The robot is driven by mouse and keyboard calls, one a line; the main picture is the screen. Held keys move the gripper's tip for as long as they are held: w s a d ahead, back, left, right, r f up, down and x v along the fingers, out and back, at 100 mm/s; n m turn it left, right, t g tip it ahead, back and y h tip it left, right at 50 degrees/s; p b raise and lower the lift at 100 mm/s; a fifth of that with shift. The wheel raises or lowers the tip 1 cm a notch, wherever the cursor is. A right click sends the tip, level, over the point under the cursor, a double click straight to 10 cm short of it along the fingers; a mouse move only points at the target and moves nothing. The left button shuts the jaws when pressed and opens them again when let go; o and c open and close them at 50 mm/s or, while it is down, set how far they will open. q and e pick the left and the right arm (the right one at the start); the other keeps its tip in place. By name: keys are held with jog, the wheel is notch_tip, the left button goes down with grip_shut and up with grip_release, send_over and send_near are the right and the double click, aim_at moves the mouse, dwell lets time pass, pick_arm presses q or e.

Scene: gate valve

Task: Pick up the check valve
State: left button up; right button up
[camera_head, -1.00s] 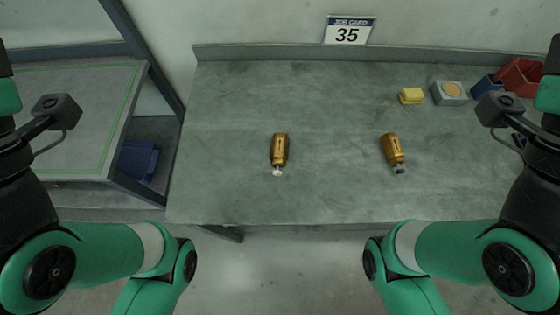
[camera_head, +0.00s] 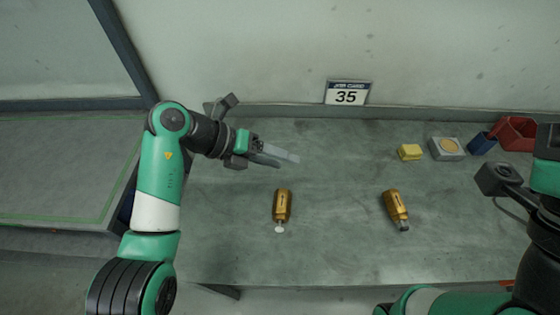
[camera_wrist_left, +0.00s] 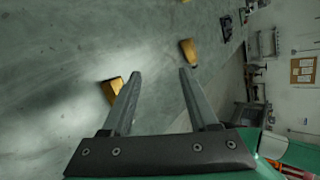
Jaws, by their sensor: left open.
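Two brass valve bodies lie on the grey bench (camera_head: 330,250); I cannot tell which is the check valve. The left brass valve (camera_head: 282,204) has a white end facing the front edge. The right brass valve (camera_head: 395,206) lies slightly tilted, with a dark grey end toward the front. My left gripper (camera_head: 287,160) is open and empty above the bench, behind the left valve in the picture. In the left wrist view, one brass body (camera_wrist_left: 112,90) is partly hidden by a finger, and another (camera_wrist_left: 188,50) lies beyond the fingertips.
At the back right are a yellow block (camera_head: 410,152), a grey block with a tan disc (camera_head: 446,148), a blue bin (camera_head: 482,143) and a red bin (camera_head: 517,133). A job card sign (camera_head: 347,93) stands at the back edge.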

aim_at(278, 200)
pick_arm(q)
jog(key=s+a+f+n+g+y, duration=0.1)
jog(key=s+a+f+g+y, duration=0.25)
jog(key=a, duration=0.25)
jog(key=shift+t+y, duration=0.25)
jog(key=shift+t, duration=0.1)
jog(key=x, duration=0.1)
jog(key=b+x, duration=0.1)
jog(key=x, duration=0.1)
jog(key=w+b+x, duration=0.1)
jog(key=x, duration=0.1)
jog(key=shift+f, duration=0.2)
jog(key=shift+d+f, duration=0.35)
jog(key=b+x, duration=0.3)
jog(key=x, duration=0.1)
jog(key=shift+w+f+b, duration=0.1)
jog(key=shift+f+b, duration=0.25)
jog(key=shift+b, duration=0.05)
jog(key=shift+d+f, duration=0.2)
jog(key=shift+r, duration=0.1)
jog(key=shift+c, duration=0.4)
grip_shut()
